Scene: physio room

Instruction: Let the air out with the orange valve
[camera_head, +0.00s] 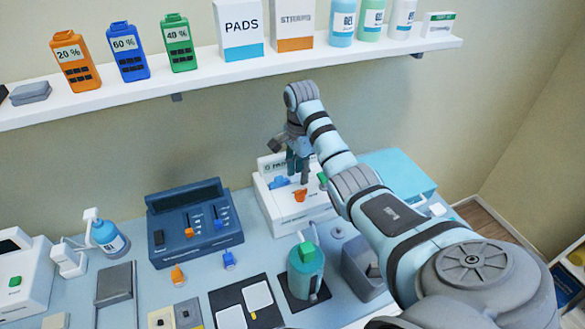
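The orange valve (300,195) is a small handle on the front of a white box-shaped unit (285,213) at the back of the table. A blue valve (279,183) sits to its left and a green one (323,180) to its right. My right gripper (298,178) points down just above and in front of the unit, with its fingertips close above the orange valve. I see no contact with the orange valve. The fingers are small and dark, and their opening is unclear. The gripper hides part of the unit's label. My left gripper is not in view.
A dark blue control box (195,222) stands left of the unit. A teal canister (306,271) and a grey bin (362,268) stand in front. A shelf (230,72) with bottles and boxes runs above. My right arm covers the table's right side.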

